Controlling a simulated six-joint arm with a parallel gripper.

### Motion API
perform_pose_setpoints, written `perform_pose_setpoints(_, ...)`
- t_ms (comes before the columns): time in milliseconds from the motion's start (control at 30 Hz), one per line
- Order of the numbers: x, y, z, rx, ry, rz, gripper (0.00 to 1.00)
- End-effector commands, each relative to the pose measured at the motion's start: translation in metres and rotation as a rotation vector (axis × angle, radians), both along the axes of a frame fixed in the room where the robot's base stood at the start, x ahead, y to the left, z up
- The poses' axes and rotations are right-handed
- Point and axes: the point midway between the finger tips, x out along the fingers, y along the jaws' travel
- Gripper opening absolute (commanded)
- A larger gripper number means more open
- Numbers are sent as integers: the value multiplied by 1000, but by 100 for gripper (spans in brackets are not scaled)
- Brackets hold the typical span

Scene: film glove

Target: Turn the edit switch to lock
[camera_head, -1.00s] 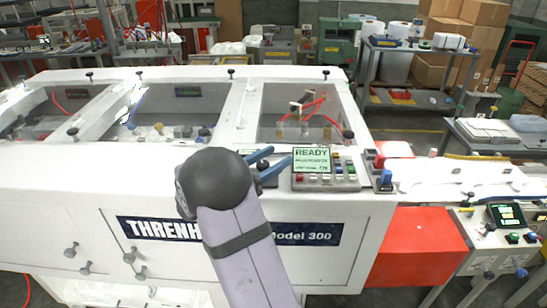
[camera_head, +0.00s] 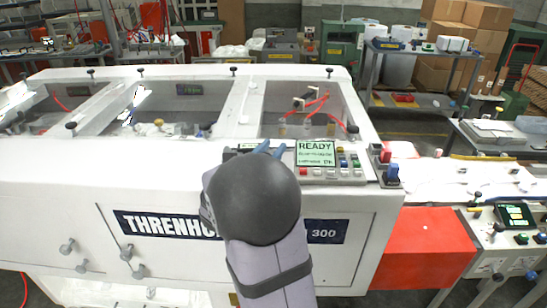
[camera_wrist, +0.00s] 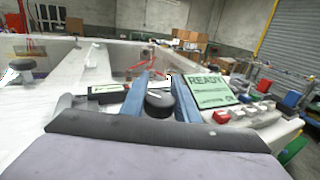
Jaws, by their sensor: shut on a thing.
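The edit switch is a round black knob (camera_wrist: 159,101) with a pale pointer line, seen in the wrist view just left of the READY screen. My gripper (camera_wrist: 160,84) has one blue finger on each side of the knob and is shut on it. In the head view my gripper (camera_head: 271,149) reaches the left end of the control panel (camera_head: 350,173), and my dark wrist hides the knob there. The READY screen (camera_head: 315,154) is lit green; its smaller lines are too small to read. The lock marking cannot be made out.
Coloured buttons (camera_head: 344,164) sit right of the screen, with a red button (camera_wrist: 221,117) close to the right finger. Clear-windowed bays (camera_head: 300,105) lie behind the panel. A blue-and-red knob unit (camera_head: 388,168) stands at the machine's right corner.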

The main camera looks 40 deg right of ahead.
Motion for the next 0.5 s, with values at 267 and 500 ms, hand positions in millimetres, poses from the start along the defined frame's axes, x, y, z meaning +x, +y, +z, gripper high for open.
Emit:
perform_pose_setpoints(267, 1, 1, 2, -4, -1, 16, 6)
perform_pose_setpoints(500, 1, 0, 2, -3, 0, 15, 47)
